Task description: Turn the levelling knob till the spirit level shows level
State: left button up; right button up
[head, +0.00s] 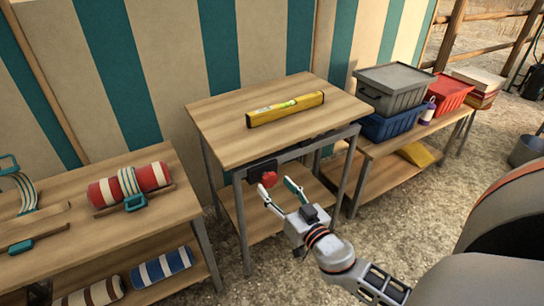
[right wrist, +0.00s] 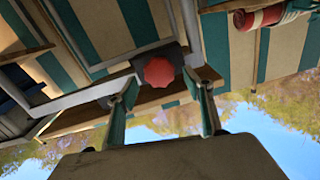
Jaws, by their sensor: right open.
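The yellow spirit level (head: 285,109) lies on top of the wooden table (head: 215,110) in the middle of the head view. Its bubble is too small to read. The red levelling knob (head: 269,179) sits on a dark block under the table's front edge; it also shows in the right wrist view (right wrist: 159,71). My right gripper (head: 275,189) is open in front of the knob, its fingers pointing at it. In the right wrist view the knob appears just beyond and between the open fingertips (right wrist: 162,82), apparently not gripped. My left gripper is not in view.
A lower bench (head: 60,220) with rolled blankets stands at left. At right, another bench holds a grey crate (head: 394,88), a blue crate (head: 390,124) and a red crate (head: 447,92). Metal legs stand on both sides of the knob. Gravel floor in front is open.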

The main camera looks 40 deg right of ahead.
aim_at(272, 183)
jog(key=shift+x, duration=1.7)
jog(key=shift+f, duration=0.15)
jog(key=c, duration=1.1)
jog(key=shift+o, duration=0.2)
